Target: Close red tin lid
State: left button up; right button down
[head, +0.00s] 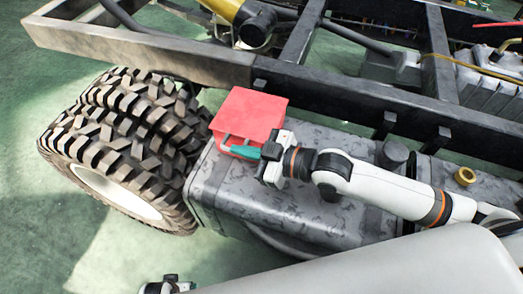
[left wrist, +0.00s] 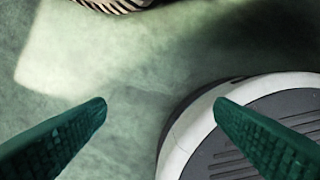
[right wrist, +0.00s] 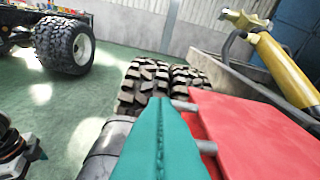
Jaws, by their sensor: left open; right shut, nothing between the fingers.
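The red tin (head: 250,114) sits on the grey tank beside the big tyres in the head view. Its flat red top (right wrist: 255,130) fills the lower right of the right wrist view. The lid looks lowered over the tin; I cannot tell whether it is fully shut. A red loop handle (head: 225,143) is on the tin's near side. My right gripper (head: 238,150) is shut and empty, its teal fingers beside this near side; contact is unclear. My left gripper (left wrist: 160,101) is open and empty over the floor, away from the tin.
The dark grey tank (head: 290,205) extends under my right arm. A chassis rail (head: 330,105) runs just behind the tin. Large tyres (head: 120,140) stand to its left, and a yellow cylinder (head: 222,8) lies beyond the rail.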

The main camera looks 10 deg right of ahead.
pick_arm(q)
jog(key=shift+s+f+p, duration=0.3)
jog(key=shift+s+f, duration=0.25)
jog(key=shift+f, duration=0.3)
jog(key=shift+s+f+p, duration=0.25)
jog(key=shift+s+f, duration=0.3)
jog(key=shift+f, duration=0.3)
pick_arm(e)
jog(key=v, duration=1.1)
jog(key=shift+s+d, duration=0.2)
